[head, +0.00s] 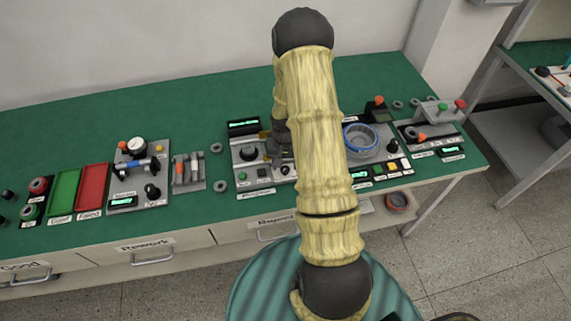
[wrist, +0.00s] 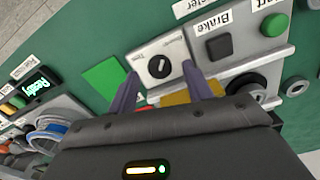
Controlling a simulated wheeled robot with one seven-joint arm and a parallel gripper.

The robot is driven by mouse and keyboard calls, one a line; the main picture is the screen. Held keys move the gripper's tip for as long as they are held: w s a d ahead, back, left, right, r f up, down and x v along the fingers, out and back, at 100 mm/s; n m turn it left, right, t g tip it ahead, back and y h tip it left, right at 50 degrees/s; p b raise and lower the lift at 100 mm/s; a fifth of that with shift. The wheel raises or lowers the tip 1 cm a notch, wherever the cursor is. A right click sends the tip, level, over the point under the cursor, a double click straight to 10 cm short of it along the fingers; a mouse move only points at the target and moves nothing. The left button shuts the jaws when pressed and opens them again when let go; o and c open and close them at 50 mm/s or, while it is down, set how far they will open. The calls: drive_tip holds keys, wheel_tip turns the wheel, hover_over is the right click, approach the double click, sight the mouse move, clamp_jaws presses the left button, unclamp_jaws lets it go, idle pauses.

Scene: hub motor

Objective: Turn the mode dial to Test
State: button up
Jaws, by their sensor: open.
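The mode dial (wrist: 159,67) is a small black knob with a pale pointer mark on a white plate (wrist: 176,52). In the wrist view it sits between and just beyond my gripper's two purple fingertips (wrist: 160,71). The fingers are spread, one on each side of the dial, with gaps between them and the knob. The plate's printing is too small to read, so I cannot tell which setting the pointer marks. In the head view my gripper (head: 281,142) is dark and partly hidden by my arm over the bench panel; the dial cannot be made out there.
Beside the dial are a black Brake button (wrist: 218,47), a green button (wrist: 274,25) and a large black knob (wrist: 246,86). A green square (wrist: 104,77) lies on the other side. A blue-rimmed ring part (head: 360,137) stands right of my arm. Red tray (head: 92,189) is left.

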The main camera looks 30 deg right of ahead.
drive_tip(key=shift+a+f, duration=0.1)
drive_tip(key=shift+f, duration=0.65)
drive_tip(key=shift+s, duration=0.1)
drive_tip(key=c, duration=1)
drive_tip(key=shift+o, duration=0.2)
